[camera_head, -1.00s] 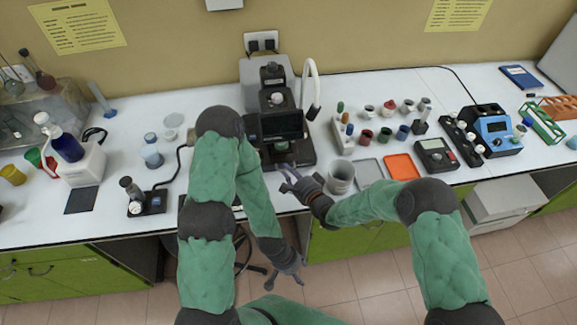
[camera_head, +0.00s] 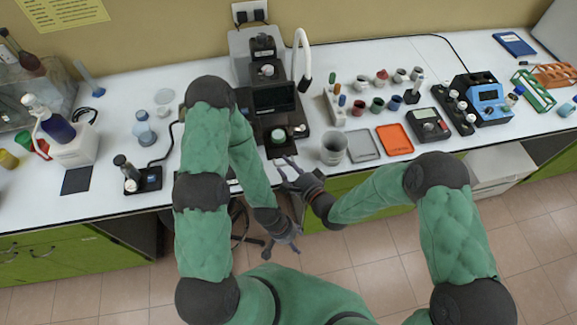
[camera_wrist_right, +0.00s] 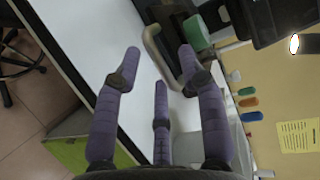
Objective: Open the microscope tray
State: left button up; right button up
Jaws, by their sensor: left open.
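The dark microscope (camera_head: 272,72) stands at the back middle of the bench. Below its black screen, its tray (camera_head: 297,141) carries a pale green round piece (camera_head: 279,134), also seen in the right wrist view (camera_wrist_right: 196,33). A beige curved handle (camera_wrist_right: 152,42) shows at the tray's front in the wrist view. My right gripper (camera_head: 284,166) is just in front of the tray. Its fingers (camera_wrist_right: 160,62) are spread around the handle; contact is unclear. My left gripper (camera_head: 284,240) is open and empty, lower down in front of the bench.
A grey cup (camera_head: 333,149) stands just right of the microscope, with grey and orange (camera_head: 394,139) flat trays beyond. A white hose (camera_head: 303,60) arches beside the microscope. Small bottles and cups stand behind. The bench top to the left is partly clear.

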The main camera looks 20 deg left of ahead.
jog(key=v, duration=1.2)
dwell(0.5)
jog(key=d+f+n+g+h+b, duration=0.2)
jog(key=d+f+h, duration=0.4)
jog(key=d+f, duration=0.5)
jog(key=s+d+f+n+g+h+b, duration=0.1)
jog(key=s+d+f+g, duration=0.2)
jog(key=s+f, duration=0.2)
jog(key=s+d+f+n+g+h+b, duration=0.1)
jog(key=s+d+f+n+g, duration=0.1)
jog(key=s+f, duration=0.3)
notch_tip(320, 180, down, 3)
jog(key=shift+d+r+n+g+h, duration=0.15)
jog(key=shift+d+n+g+h, duration=0.2)
jog(key=shift+d+g, duration=0.5)
